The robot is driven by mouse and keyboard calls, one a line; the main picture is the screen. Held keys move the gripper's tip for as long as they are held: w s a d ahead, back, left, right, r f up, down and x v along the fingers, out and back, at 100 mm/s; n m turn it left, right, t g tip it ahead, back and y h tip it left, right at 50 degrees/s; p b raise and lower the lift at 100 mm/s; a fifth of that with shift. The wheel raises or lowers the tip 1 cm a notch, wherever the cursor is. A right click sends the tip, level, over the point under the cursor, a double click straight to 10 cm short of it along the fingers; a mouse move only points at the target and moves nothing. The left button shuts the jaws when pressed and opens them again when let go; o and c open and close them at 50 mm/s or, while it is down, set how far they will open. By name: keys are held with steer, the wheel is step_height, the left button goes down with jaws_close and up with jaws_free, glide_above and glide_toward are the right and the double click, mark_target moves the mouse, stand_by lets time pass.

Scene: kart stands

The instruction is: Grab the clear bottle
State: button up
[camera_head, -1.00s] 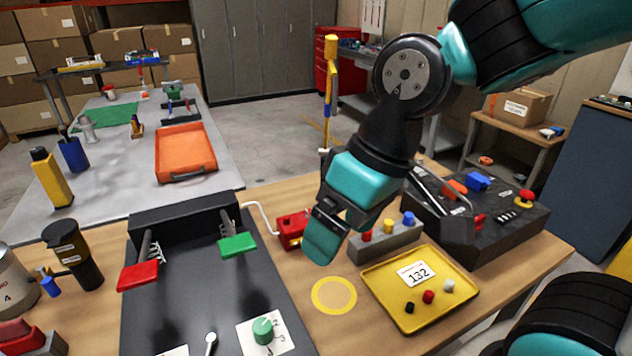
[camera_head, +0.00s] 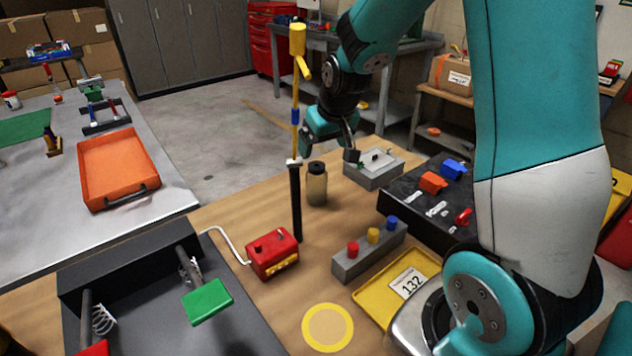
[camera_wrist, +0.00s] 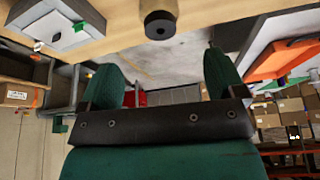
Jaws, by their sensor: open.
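The clear bottle (camera_head: 317,188) stands upright near the far edge of the wooden table, a see-through olive-tinted body with a dark cap. My gripper (camera_head: 331,150) is above and behind it in the head view, apart from it. In the wrist view the picture is upside down; the bottle's pale body (camera_wrist: 158,6) and black cap show at the top, between and beyond the fingertips of my gripper (camera_wrist: 163,60). The fingers are apart with nothing between them.
A yellow-topped post (camera_head: 296,205) stands just left of the bottle. A red crank box (camera_head: 272,252) is nearer, a grey box (camera_head: 373,168) to the right. A block with coloured pegs (camera_head: 368,252) and a black control panel (camera_head: 425,200) lie further right. Bare wood lies before the bottle.

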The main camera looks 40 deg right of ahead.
mark_target(317, 166)
steer(key=x, duration=0.5)
steer(key=shift+w+f, duration=0.1)
steer(key=shift+f, duration=0.15)
steer(key=shift+p+x, duration=0.9)
steer(key=shift+x, duration=1.85)
steer(key=c, duration=1)
